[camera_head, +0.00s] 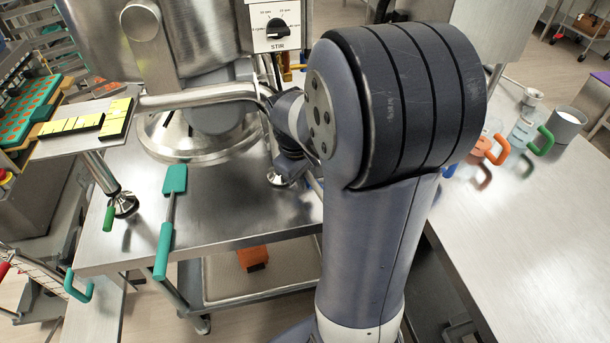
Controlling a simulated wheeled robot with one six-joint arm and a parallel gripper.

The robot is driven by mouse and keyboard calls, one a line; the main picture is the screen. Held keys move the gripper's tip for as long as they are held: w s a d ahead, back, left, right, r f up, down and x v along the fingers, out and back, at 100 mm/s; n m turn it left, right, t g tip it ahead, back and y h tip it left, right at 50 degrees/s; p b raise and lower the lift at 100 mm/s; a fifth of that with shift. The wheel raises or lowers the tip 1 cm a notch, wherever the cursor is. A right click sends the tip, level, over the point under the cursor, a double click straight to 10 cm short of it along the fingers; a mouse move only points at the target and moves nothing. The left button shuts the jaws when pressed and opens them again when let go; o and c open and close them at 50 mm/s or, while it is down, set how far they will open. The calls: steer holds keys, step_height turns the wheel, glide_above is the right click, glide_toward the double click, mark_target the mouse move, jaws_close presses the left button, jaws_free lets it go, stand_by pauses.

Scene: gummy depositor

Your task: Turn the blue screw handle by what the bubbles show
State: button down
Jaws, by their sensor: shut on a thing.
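Two yellow-faced spirit levels, a long one (72,124) and a short one (117,118), lie at an angle to each other on a metal plate at the left. Their bubbles are too small to read. A levelling foot (124,204) with a green handle (108,218) stands under the plate's side. Another foot (279,178) stands on the steel table, beside my wrist. My gripper (291,168) is low behind my arm, mostly hidden, shut by this second foot. The blue screw handle is hidden there; I cannot make out its angle.
A steel kettle with a STIR dial (278,27) stands behind. A teal spatula (173,181) lies on the table's front left. Jugs with orange (497,150) and green (545,140) handles stand on the right counter. My arm blocks the middle.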

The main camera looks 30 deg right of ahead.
steer(key=shift+w+d+n, duration=0.15)
steer(key=shift+d+n, duration=0.3)
steer(key=shift+n, duration=0.15)
steer(key=c, duration=1.3)
jaws_free()
steer(key=shift+c, duration=0.2)
steer(key=shift+r, duration=0.1)
step_height(320, 180, up, 10)
steer(key=a, duration=0.2)
steer(key=shift+s+r+p, duration=0.25)
steer(key=shift+s+p, duration=0.15)
steer(key=shift+p, duration=0.05)
